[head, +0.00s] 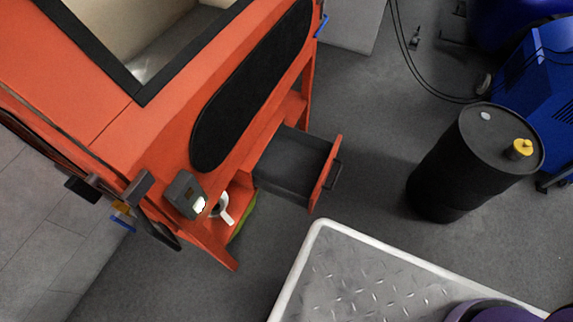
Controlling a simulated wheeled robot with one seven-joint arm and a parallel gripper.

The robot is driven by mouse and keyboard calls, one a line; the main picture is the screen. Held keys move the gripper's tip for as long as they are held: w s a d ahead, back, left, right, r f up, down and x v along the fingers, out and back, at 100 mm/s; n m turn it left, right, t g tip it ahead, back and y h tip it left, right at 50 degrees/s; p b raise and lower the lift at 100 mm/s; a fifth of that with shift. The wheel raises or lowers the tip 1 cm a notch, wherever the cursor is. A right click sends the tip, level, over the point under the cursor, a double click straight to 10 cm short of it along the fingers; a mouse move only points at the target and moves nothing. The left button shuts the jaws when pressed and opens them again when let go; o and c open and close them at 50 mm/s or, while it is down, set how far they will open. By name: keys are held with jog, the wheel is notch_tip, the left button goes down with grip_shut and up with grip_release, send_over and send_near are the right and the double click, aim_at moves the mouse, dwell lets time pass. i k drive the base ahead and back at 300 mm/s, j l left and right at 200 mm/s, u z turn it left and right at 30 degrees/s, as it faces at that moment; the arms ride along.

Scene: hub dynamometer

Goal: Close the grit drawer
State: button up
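The grit drawer (297,166) stands pulled out from the lower front of the orange cabinet (170,130). It is dark grey inside and looks empty. Its orange front panel (326,176) faces right and carries a dark bar handle (334,175). A wide gap separates the front panel from the cabinet. My gripper is not in view, so its state and its distance from the drawer are hidden.
A black drum (468,165) with a yellow cap stands right of the drawer, with grey floor (375,160) clear between them. Blue machinery (540,85) and dark cables (410,60) are at upper right. A grey box (185,195) sits at the cabinet's lower corner.

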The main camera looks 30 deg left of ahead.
aim_at(295, 167)
jog(key=i+l+u, duration=0.2)
jog(key=u, duration=0.3)
jog(key=i+l+u, duration=0.35)
jog(key=u, duration=0.15)
jog(key=i+l+u, duration=0.2)
jog(key=l+u, duration=0.3)
jog(key=k, duration=0.6)
